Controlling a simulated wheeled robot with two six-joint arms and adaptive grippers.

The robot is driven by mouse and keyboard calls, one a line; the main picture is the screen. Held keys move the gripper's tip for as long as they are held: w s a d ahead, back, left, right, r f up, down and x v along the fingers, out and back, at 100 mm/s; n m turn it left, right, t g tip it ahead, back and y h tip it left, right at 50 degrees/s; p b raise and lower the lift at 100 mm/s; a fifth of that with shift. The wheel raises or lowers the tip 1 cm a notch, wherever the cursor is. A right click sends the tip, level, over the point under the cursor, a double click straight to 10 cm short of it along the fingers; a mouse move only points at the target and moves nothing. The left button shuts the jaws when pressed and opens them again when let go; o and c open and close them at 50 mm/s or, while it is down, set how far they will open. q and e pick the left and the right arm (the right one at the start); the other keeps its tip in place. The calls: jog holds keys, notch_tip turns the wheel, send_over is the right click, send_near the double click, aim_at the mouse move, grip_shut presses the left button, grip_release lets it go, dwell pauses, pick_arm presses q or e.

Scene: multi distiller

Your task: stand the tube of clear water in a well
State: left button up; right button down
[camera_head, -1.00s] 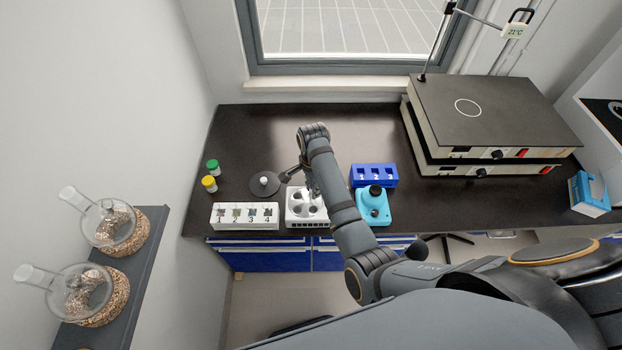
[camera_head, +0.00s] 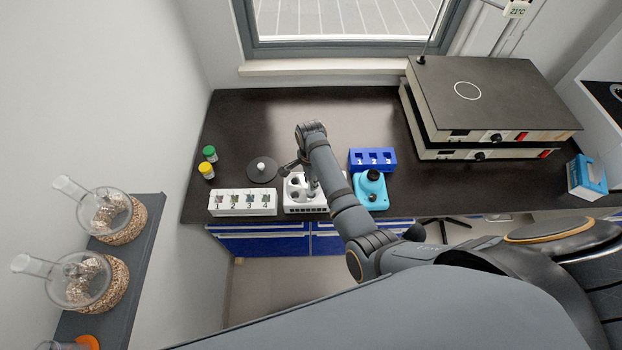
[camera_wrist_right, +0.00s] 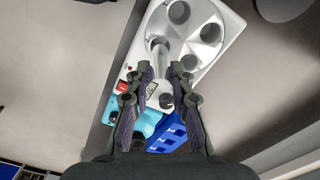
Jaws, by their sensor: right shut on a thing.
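The white block with large round wells (camera_head: 293,206) sits near the front edge of the bench. It also fills the upper middle of the right wrist view (camera_wrist_right: 226,58). My right gripper (camera_wrist_right: 160,76) is over this block, its fingers shut on a slim, clear-grey tube (camera_wrist_right: 160,55). The tube's far end lies over or in a well opening; I cannot tell how deep. In the head view my right gripper (camera_head: 312,186) is small and partly covered by my own arm. My left gripper is not in view.
A white numbered rack (camera_head: 243,203) stands left of the block. A turquoise device (camera_head: 371,191) and a blue rack (camera_head: 373,160) stand close on the right. A dark round plate with a white knob (camera_head: 262,170) and two capped jars (camera_head: 207,170) are behind left. The bench behind is clear.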

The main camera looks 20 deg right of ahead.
jog(key=shift+f, duration=0.1)
dwell(0.3)
jog(key=shift+f+b, duration=0.3)
jog(key=shift+f, duration=0.05)
jog(key=shift+f+b, duration=0.95)
jog(key=shift+f, duration=0.85)
jog(key=c, duration=1.1)
grip_release()
